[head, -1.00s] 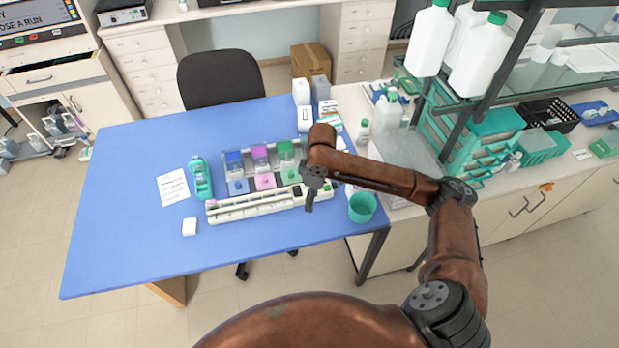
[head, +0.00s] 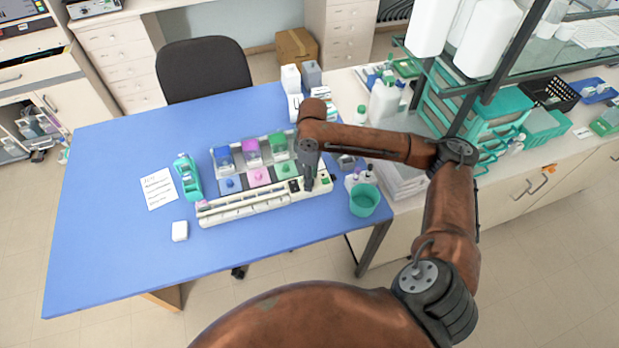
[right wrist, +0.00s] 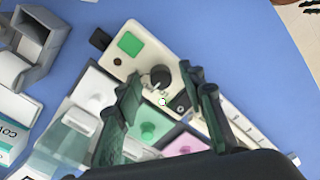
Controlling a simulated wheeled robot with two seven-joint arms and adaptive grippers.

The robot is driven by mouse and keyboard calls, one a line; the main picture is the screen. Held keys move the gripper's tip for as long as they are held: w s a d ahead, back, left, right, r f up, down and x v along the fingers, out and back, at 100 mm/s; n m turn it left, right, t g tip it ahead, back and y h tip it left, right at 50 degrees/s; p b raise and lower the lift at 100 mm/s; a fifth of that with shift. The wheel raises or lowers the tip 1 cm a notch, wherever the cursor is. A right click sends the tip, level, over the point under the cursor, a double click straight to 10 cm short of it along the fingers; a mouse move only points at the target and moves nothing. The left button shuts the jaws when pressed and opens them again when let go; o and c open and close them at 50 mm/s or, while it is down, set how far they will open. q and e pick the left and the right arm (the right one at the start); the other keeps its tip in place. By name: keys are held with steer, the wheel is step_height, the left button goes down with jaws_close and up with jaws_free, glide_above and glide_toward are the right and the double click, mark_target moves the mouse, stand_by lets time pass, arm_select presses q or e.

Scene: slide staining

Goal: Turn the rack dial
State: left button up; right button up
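The cream staining rack (head: 250,207) lies on the blue table, with blue, pink and green jars behind its long slotted front. Its control end is at the right. In the right wrist view the dark round dial (right wrist: 160,78) sits on that end, beside a green square (right wrist: 130,43). My right gripper (head: 308,183) points down at this end and hides the dial in the head view. In the right wrist view the gripper (right wrist: 159,83) is open, with one finger on each side of the dial; contact cannot be told. My left gripper is not in view.
A teal cup (head: 364,200) stands close to the right of the rack. A teal tape dispenser (head: 188,178), a note (head: 159,188) and a white block (head: 180,231) lie to the left. Bottles and boxes stand behind. The table's left part is clear.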

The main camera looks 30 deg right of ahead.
steer(key=shift+f, duration=0.1)
steer(key=c, duration=0.6)
jaws_close()
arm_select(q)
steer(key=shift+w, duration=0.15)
arm_select(e)
steer(key=shift+r+p, duration=0.2)
steer(key=shift+p, duration=0.3)
steer(key=m+p, duration=0.9)
steer(key=p, duration=1)
steer(key=shift+r+p, duration=0.1)
steer(key=shift+p, duration=0.3)
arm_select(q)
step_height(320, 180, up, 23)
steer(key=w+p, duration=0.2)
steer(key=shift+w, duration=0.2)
arm_select(e)
steer(key=shift+m+t, duration=0.3)
steer(key=shift+m, duration=0.3)
steer(key=shift+f, duration=0.2)
